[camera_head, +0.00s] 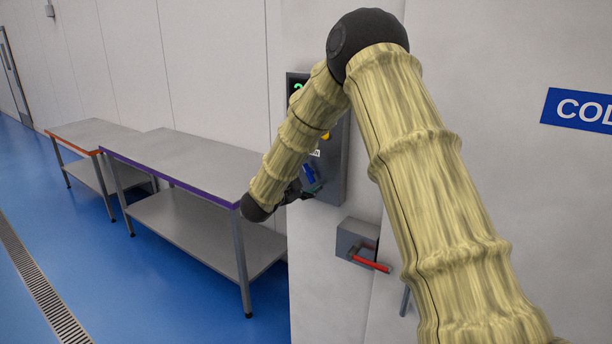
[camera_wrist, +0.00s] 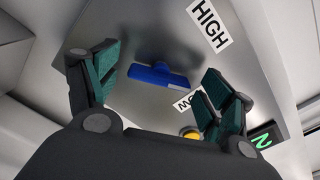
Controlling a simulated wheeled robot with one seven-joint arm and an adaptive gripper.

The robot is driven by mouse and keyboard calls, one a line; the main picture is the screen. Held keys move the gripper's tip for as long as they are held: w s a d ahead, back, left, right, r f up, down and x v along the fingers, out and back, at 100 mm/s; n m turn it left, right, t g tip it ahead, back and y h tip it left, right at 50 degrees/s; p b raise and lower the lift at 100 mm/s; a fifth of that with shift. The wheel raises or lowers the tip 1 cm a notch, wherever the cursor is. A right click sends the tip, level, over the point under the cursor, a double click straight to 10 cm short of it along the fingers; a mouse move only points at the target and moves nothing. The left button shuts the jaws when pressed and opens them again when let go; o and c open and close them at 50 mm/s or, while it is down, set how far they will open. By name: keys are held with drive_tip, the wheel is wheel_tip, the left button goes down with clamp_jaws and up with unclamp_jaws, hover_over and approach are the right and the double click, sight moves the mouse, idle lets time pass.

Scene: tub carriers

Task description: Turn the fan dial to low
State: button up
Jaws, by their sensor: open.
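The fan dial is a blue bar-shaped knob (camera_wrist: 158,76) on a grey panel. In the wrist view it lies between the two fingers of my gripper (camera_wrist: 161,82), with clear space on both sides. My gripper is open, and its green-padded fingers appear apart from the knob. A HIGH label (camera_wrist: 209,23) is above right of the knob, and a label (camera_wrist: 183,102) reading OW, partly hidden by the right finger, is below right. In the head view the blue knob (camera_head: 309,173) shows beside my gripper (camera_head: 300,190), which is partly hidden by my arm.
The control panel (camera_head: 335,178) also carries a green display (camera_wrist: 262,140) and a yellow button (camera_wrist: 190,132). Below it is a grey box with a red handle (camera_head: 370,264). Steel tables (camera_head: 190,155) stand left along the wall. The blue floor in front of them is clear.

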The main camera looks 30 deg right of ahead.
drive_tip(key=shift+c, duration=0.4)
drive_tip(key=c, duration=0.9)
drive_tip(key=shift+c, duration=0.2)
drive_tip(key=shift+f+b, duration=0.25)
drive_tip(key=shift+b, duration=0.55)
drive_tip(key=shift+m+b, duration=0.4)
drive_tip(key=shift+b, duration=0.05)
drive_tip(key=m+b, duration=0.4)
drive_tip(key=b, duration=0.6)
drive_tip(key=shift+f+m, duration=0.1)
drive_tip(key=shift+m, duration=0.2)
drive_tip(key=shift+r+m+b, duration=0.2)
drive_tip(key=shift+m+b, duration=0.2)
drive_tip(key=shift+b, duration=0.45)
